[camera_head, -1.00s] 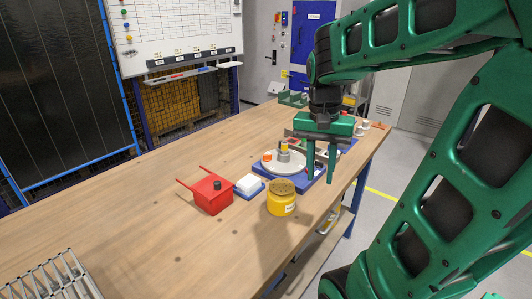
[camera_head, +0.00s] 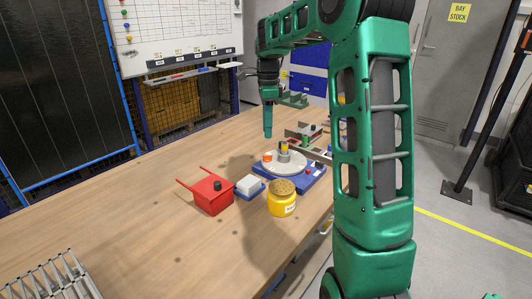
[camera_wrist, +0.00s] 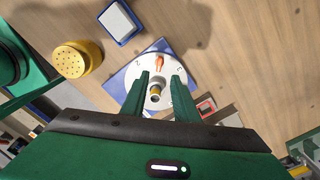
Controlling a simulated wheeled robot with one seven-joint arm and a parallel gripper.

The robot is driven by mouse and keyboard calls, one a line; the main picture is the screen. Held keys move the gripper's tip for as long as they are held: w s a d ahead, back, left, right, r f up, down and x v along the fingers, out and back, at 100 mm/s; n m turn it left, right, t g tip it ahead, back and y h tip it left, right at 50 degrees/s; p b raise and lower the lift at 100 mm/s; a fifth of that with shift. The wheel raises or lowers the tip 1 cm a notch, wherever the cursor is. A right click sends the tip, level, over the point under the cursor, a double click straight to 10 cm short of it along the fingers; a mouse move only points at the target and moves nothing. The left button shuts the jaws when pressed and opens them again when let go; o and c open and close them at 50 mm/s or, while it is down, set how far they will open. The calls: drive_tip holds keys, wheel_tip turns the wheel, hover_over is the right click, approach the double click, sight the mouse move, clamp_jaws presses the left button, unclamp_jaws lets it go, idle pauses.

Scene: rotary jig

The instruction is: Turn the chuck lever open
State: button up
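The rotary jig has a blue base (camera_head: 313,173) and a round pale turntable (camera_head: 287,167) on the bench. A grey chuck (camera_head: 284,156) with a yellow top stands on the turntable; it also shows in the wrist view (camera_wrist: 155,92). A small orange part (camera_head: 267,157) sits at the turntable's edge, and looks elongated in the wrist view (camera_wrist: 159,61). I cannot tell for sure which part is the chuck lever. My gripper (camera_head: 268,134) is above the bench, behind and left of the turntable in the head view. In the wrist view its fingers (camera_wrist: 162,75) are apart and empty.
A yellow jar (camera_head: 282,200) with a perforated lid stands in front of the jig. A white block on a blue tray (camera_head: 250,187) and a red box (camera_head: 211,196) are to its left. Several fixtures (camera_head: 304,131) stand behind. The bench's left side is mostly clear.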

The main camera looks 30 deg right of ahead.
sight(267, 158)
wheel_tip(267, 158, down, 10)
drive_tip(key=shift+r, duration=0.15)
drive_tip(key=shift+c, duration=0.3)
clamp_jaws()
